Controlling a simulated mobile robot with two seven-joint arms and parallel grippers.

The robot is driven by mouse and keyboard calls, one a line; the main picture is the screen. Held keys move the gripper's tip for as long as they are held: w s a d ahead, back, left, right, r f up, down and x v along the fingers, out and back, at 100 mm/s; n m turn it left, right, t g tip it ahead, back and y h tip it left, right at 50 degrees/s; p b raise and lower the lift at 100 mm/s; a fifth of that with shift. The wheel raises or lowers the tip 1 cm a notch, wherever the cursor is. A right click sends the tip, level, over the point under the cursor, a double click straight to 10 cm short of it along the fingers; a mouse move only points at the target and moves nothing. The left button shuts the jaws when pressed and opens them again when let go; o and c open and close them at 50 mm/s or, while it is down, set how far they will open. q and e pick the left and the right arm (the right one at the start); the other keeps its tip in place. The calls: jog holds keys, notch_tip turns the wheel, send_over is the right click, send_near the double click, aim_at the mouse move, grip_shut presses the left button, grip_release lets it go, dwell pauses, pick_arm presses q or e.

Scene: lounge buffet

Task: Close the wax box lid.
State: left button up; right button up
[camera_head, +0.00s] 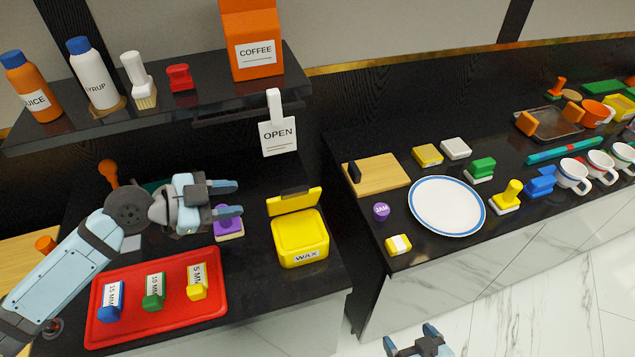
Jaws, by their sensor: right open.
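The yellow wax box (300,233) stands on the black counter, with a white WAX label on its front. Its lid (296,203) is tilted up at the back edge, open, with a dark piece on its upper edge. My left gripper (239,198) is to the left of the lid, apart from it, pointing right. Its two fingers are spread and nothing shows between them. My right gripper (411,338) is at the bottom edge, over the floor, far from the box. It is open and empty.
A purple block (228,227) stands just under my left gripper. A red tray (212,297) with several labelled blocks lies in front of it. An OPEN sign (278,139) hangs from the shelf above the box. A gap separates this counter from the right one, which holds a plate (447,206).

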aim_at(295, 197)
pick_arm(q)
jog(key=p+x, duration=0.2)
jog(key=x, duration=1.2)
jog(key=shift+d+r, duration=0.1)
grip_shut()
